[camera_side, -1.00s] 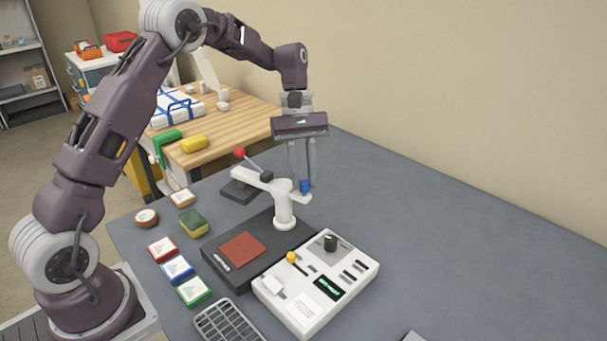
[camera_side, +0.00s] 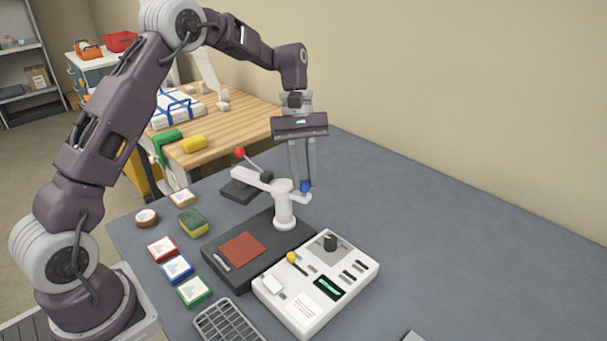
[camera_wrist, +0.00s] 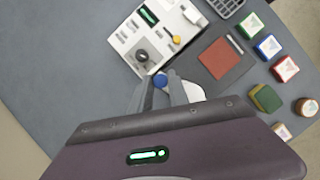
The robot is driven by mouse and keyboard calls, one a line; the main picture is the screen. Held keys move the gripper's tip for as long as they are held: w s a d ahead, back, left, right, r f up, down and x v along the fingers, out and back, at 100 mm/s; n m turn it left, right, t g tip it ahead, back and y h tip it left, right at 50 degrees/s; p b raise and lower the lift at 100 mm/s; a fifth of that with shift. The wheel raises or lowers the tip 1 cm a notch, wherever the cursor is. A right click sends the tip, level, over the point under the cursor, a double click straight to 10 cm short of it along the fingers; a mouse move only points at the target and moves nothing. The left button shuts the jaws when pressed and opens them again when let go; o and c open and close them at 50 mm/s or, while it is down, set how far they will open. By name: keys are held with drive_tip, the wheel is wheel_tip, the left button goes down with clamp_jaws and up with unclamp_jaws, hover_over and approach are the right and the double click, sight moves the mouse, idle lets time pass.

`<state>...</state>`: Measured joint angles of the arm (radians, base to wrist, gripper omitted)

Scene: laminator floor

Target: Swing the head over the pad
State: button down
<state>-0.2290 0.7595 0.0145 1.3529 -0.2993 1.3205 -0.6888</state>
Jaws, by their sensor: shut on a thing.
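The white swing head (camera_side: 255,183) is an arm on a round post, with a red ball knob (camera_side: 239,152) on a lever at its far left end. A blue knob (camera_side: 305,186) sits on its short right end. My gripper (camera_side: 303,180) points down and is shut on the blue knob, which also shows between the fingertips in the wrist view (camera_wrist: 160,81). The red-brown pad (camera_side: 243,249) lies flat on the dark base plate (camera_side: 278,246), in front of the post. The head points back-left, away from the pad, towards a small black stand (camera_side: 238,192).
A white control box (camera_side: 318,285) with a black dial and yellow-tipped lever stands right of the base. Red, blue and green blocks (camera_side: 177,268), a sponge (camera_side: 193,222) and a wire rack (camera_side: 228,322) lie nearby. The grey table is clear on the right.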

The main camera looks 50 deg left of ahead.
drive_tip(key=shift+w+n, duration=0.1)
drive_tip(key=shift+n, duration=0.2)
drive_tip(key=n, duration=0.1)
drive_tip(key=w+n+t, duration=0.1)
drive_tip(key=shift+a+r+n, duration=0.1)
drive_tip(key=shift+a+n, duration=0.2)
drive_tip(key=shift+a, duration=0.05)
drive_tip(key=shift+w+a+n+t+y, duration=0.15)
drive_tip(key=shift+w+a+n+t, duration=0.45)
drive_tip(key=shift+n, duration=1.35)
drive_tip(key=shift+w+a+n+t+y, duration=0.15)
drive_tip(key=shift+a+n+t, duration=0.75)
drive_tip(key=shift+n, duration=1.1)
drive_tip(key=shift+w+a+n+t+y, duration=0.1)
drive_tip(key=shift+w+a+n+t, duration=0.5)
drive_tip(key=shift+n, duration=1.35)
drive_tip(key=shift+s+a, duration=0.25)
drive_tip(key=shift+a, duration=0.05)
drive_tip(key=c, duration=1.3)
unclamp_jaws()
